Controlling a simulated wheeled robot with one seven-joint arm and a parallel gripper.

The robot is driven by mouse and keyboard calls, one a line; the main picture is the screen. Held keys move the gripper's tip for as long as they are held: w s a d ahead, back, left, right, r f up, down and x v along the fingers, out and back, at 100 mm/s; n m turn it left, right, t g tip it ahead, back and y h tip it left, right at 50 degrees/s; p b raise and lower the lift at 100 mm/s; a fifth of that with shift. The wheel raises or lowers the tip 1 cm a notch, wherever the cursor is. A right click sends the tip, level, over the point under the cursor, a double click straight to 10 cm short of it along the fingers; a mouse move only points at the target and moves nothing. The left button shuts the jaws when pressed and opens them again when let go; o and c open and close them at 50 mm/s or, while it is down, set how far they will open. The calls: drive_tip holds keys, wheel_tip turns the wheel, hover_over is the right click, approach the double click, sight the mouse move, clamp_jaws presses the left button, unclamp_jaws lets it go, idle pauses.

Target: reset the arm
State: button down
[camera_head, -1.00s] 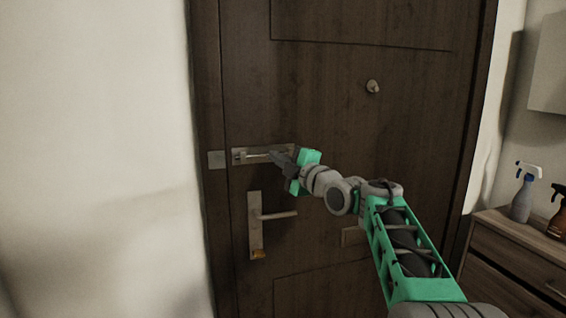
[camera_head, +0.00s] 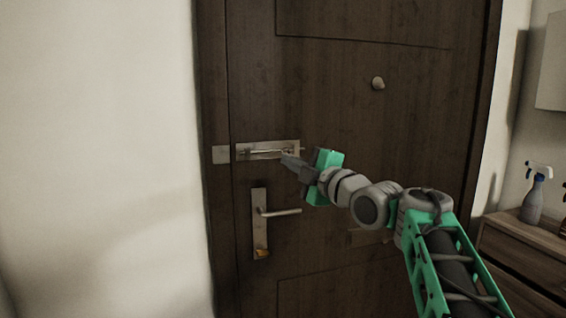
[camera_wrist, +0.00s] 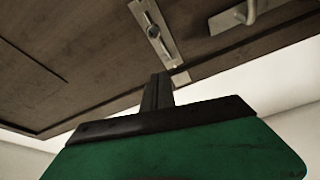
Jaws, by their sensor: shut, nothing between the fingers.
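My gripper (camera_head: 286,160) is shut and empty in the head view. It is in front of the dark wooden door (camera_head: 330,110), just below and right of the metal slide latch (camera_head: 268,151), and looks apart from it. In the wrist view my gripper's fingers (camera_wrist: 158,88) are together with nothing between them. The latch (camera_wrist: 154,32) shows beyond the fingertips there. The door's lever handle (camera_head: 280,212) sits below the latch on a metal plate. The handle's plate also shows in the wrist view (camera_wrist: 228,18).
A pale wall (camera_head: 100,150) is on the left of the door frame. A wooden cabinet (camera_head: 520,250) with a spray bottle (camera_head: 534,195) stands at the right. Open space lies in front of the door.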

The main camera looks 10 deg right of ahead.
drive_tip(key=s+f+m+g+h+p, duration=0.35)
drive_tip(key=s+f+m, duration=0.25)
drive_tip(key=f, duration=0.3)
drive_tip(key=s+f+m+g+h+p, duration=0.35)
drive_tip(key=s+f+m, duration=0.25)
drive_tip(key=f, duration=0.2)
drive_tip(key=s+d+f+m+g+h+p, duration=0.1)
drive_tip(key=s+f+m+g+p, duration=0.1)
drive_tip(key=s+f, duration=0.4)
drive_tip(key=s+d+f+m+g+h+p, duration=0.1)
drive_tip(key=s+f+m+g, duration=0.3)
drive_tip(key=s, duration=0.7)
wheel_tip(320, 180, down, 2)
drive_tip(key=d+m+p, duration=0.1)
drive_tip(key=m, duration=0.1)
drive_tip(key=shift+s+d+f+m+g, duration=0.2)
drive_tip(key=shift+s+f+m+g, duration=0.1)
drive_tip(key=shift+s, duration=0.1)
drive_tip(key=shift+r, duration=0.1)
